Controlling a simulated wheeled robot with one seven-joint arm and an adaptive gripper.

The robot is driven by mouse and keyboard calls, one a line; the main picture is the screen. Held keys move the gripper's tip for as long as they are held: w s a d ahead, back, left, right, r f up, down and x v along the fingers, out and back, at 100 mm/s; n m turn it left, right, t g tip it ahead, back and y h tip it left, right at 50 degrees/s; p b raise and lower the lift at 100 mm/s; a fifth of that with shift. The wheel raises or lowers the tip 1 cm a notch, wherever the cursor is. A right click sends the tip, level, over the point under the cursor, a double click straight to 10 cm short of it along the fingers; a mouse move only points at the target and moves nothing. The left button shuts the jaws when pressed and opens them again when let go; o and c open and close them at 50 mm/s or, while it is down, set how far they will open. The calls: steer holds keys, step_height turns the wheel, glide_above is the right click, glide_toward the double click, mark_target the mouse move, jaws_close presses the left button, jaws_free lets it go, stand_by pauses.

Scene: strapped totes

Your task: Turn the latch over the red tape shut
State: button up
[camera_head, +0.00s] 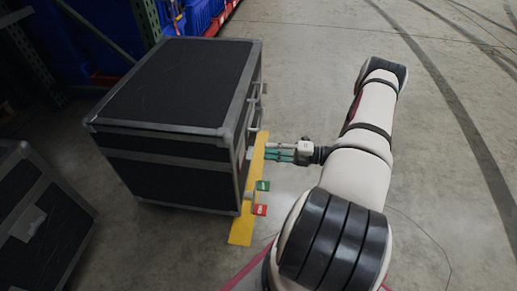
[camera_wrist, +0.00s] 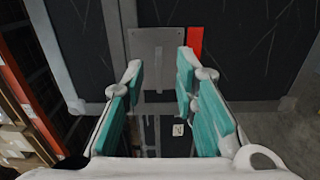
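A large black case (camera_head: 175,95) with metal edges stands on the floor. My gripper (camera_head: 270,152) reaches toward its right side, level with a yellow strip there. In the wrist view my gripper (camera_wrist: 160,72) is open, its teal-padded fingers apart with nothing clearly held between them. Ahead of the fingers is a grey metal plate (camera_wrist: 155,45) on the dark case face, probably part of a latch. Red tape (camera_wrist: 195,40) shows just right of the plate, partly behind the right fingertip. Whether the fingers touch the plate, and how the latch is turned, I cannot tell.
Another dark case (camera_head: 40,225) is at lower left. Blue bins (camera_head: 198,15) stand behind. Floor at right is clear.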

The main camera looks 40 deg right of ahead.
steer(key=shift+v, duration=2.35)
